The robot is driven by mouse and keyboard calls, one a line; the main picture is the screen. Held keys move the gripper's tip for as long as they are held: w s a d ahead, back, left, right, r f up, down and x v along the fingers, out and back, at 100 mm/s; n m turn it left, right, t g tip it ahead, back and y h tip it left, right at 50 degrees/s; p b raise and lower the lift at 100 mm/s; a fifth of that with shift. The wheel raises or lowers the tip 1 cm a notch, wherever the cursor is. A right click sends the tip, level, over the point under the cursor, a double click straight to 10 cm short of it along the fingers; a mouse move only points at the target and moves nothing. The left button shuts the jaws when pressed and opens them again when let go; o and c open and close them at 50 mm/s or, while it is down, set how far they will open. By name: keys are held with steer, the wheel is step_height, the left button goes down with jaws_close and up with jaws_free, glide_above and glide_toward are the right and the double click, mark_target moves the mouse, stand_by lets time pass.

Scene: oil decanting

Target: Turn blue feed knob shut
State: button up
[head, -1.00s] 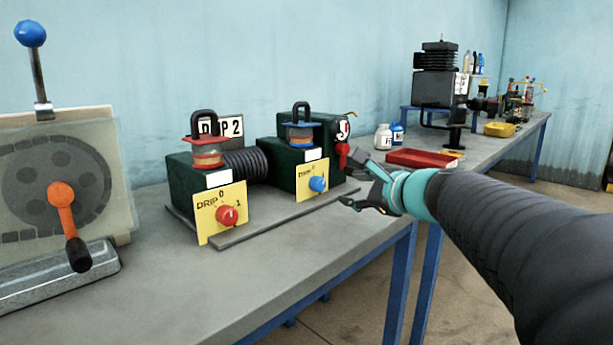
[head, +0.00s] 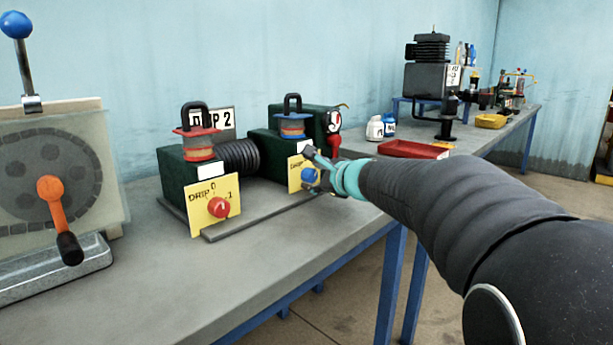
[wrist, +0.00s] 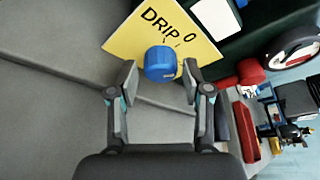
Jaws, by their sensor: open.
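The blue knob (head: 310,176) sits on a yellow plate (head: 294,174) marked DRIP, on the front of the right-hand dark green unit (head: 265,143). In the wrist view the blue knob (wrist: 160,64) lies just beyond my fingertips, roughly between their lines, with the yellow plate (wrist: 128,40) behind it. The 0 mark shows beside the knob; its pointer setting is not clear. My gripper (wrist: 161,82) is open and empty, its fingers on either side below the knob. In the head view my gripper (head: 325,172) partly covers the plate's right side.
A red knob (head: 219,207) on a similar yellow plate is at the left unit. A red tap (head: 333,142) and gauge are close behind my gripper. A red tray (head: 415,150) and white bottle (head: 375,128) stand farther right. The bench front is clear.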

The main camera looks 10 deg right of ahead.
steer(key=shift+w+a+f, duration=0.15)
steer(key=shift+w+a, duration=0.05)
steer(key=shift+w, duration=0.35)
steer(key=c, duration=0.9)
steer(key=shift+o, duration=0.2)
steer(key=shift+f+b, duration=0.15)
steer(key=shift+b, duration=0.3)
